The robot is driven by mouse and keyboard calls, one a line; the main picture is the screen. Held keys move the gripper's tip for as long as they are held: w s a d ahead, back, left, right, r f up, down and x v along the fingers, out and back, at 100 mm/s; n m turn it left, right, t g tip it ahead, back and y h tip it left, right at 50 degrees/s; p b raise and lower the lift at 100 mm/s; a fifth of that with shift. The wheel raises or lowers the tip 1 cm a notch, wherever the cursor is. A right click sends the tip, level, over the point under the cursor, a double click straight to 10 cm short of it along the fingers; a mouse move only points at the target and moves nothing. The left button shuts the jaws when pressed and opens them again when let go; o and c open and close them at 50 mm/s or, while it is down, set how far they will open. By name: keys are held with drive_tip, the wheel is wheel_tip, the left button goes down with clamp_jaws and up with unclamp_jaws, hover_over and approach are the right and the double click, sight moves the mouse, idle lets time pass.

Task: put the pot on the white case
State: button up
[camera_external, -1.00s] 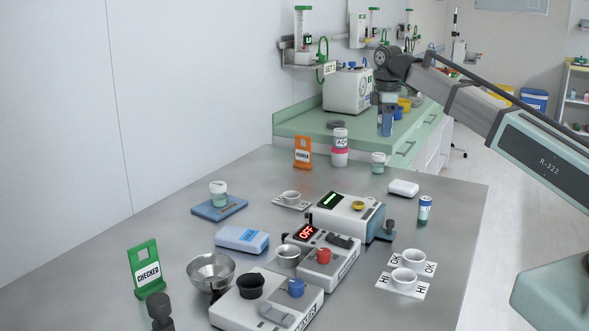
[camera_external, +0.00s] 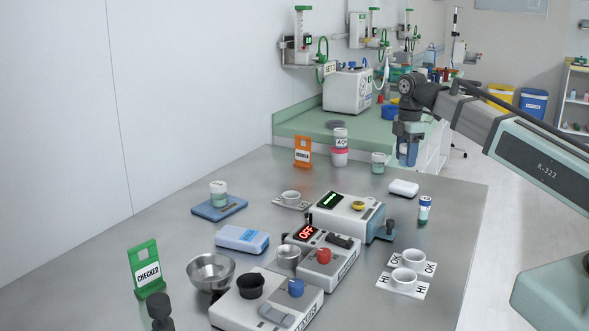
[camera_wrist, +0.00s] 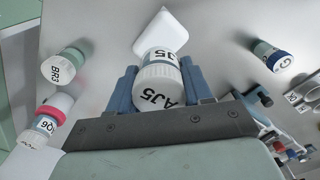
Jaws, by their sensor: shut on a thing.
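My gripper (camera_external: 407,158) is in the air beyond and above the white case, its blue fingers pointing down. In the wrist view my gripper (camera_wrist: 158,84) is shut on a pot (camera_wrist: 158,74) with a white lid and an AJ5 label. In the external view the pot is hard to tell apart from the fingers. The white case (camera_external: 403,188) lies flat on the steel table, below and apart from the fingers. It also shows in the wrist view (camera_wrist: 161,30), partly hidden by the pot.
A BR3 pot (camera_wrist: 62,66) and a pink-banded jar (camera_external: 339,157) stand to the left. A blue-capped vial (camera_external: 425,210) stands right of the case. A boxy device with a green display (camera_external: 347,215) sits nearer the camera. The case's top is bare.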

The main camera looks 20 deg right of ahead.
sight(403, 184)
drive_tip(key=shift+f, duration=2.75)
drive_tip(key=shift+f, duration=0.15)
drive_tip(key=o, duration=1)
drive_tip(key=shift+o, duration=0.2)
wheel_tip(403, 184, up, 12)
drive_tip(key=shift+r, duration=0.15)
